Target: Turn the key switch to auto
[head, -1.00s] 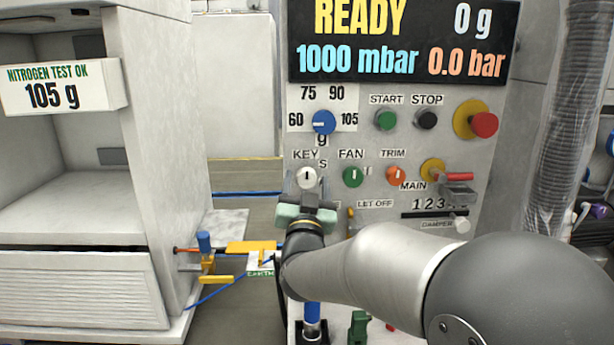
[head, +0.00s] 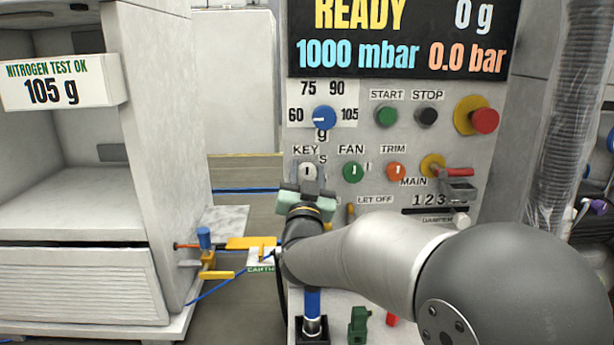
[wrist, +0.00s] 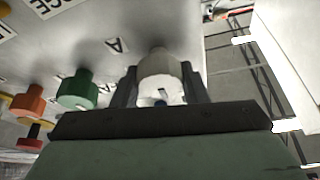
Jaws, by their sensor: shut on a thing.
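The key switch (head: 307,173) is a pale round knob under the KEY label on the grey panel (head: 480,85). In the wrist view the white knob (wrist: 160,80) sits between the two dark fingers of my gripper (wrist: 162,90), which is shut on it. In the head view my gripper (head: 307,188) reaches up to the knob from below and covers its lower part. A dark mark shows on the knob's face in the wrist view. The labels for its positions are mostly hidden, so I cannot read which one it points to.
Right of the key are the green FAN knob (head: 353,172), the orange TRIM knob (head: 396,172) and the MAIN handle (head: 455,172). The blue dial (head: 324,117) is just above. A yellow clamp (head: 215,262) stands lower left.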

